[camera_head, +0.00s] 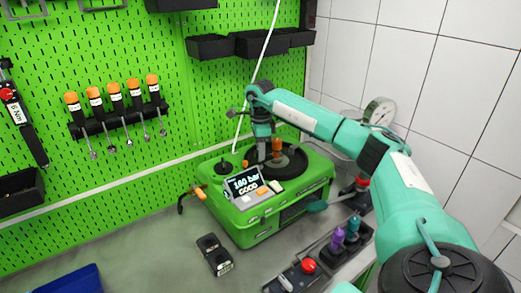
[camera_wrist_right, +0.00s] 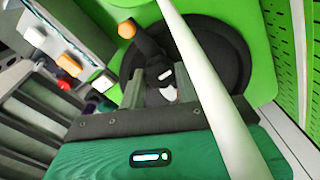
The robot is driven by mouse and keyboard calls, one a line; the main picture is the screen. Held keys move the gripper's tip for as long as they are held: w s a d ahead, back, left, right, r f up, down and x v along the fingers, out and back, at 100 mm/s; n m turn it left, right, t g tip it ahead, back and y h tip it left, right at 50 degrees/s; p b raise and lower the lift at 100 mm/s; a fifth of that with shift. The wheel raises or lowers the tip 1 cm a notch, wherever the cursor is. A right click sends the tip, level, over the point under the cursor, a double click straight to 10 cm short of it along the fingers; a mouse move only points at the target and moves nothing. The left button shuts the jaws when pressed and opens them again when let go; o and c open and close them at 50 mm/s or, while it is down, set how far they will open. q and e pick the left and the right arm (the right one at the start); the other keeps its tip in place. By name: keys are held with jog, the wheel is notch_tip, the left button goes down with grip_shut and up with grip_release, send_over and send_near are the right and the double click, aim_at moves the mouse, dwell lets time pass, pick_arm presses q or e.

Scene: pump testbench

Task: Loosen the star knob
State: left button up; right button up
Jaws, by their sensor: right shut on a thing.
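The green pump testbench (camera_head: 290,205) stands on the bench, its display (camera_head: 243,183) reading 160 bar and GOOD. A small black knob (camera_head: 224,167) sits on its left top; its star shape is too small to confirm. My right gripper (camera_head: 262,158) reaches down over the round black disc (camera_head: 293,165) on top. In the wrist view its fingers (camera_wrist_right: 161,88) are shut around a dark part (camera_wrist_right: 158,95) at the disc's middle, with a white mark beside it. I cannot tell if this part is the star knob. An orange-ended handle (camera_wrist_right: 127,29) rises beside it. My left gripper is not in view.
A white hose (camera_wrist_right: 205,80) crosses close in front of the right gripper. Orange-handled tools (camera_head: 114,103) hang on the green pegboard. A dark block (camera_head: 213,254), a red button (camera_head: 309,266) and purple-topped items (camera_head: 337,238) surround the testbench.

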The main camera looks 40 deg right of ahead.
jog(key=shift+r+n, duration=0.15)
jog(key=shift+n, duration=0.15)
jog(key=o, duration=1)
jog(key=shift+r, duration=0.35)
jog(key=shift+r+b, duration=1.25)
jog(key=shift+r, duration=5.25)
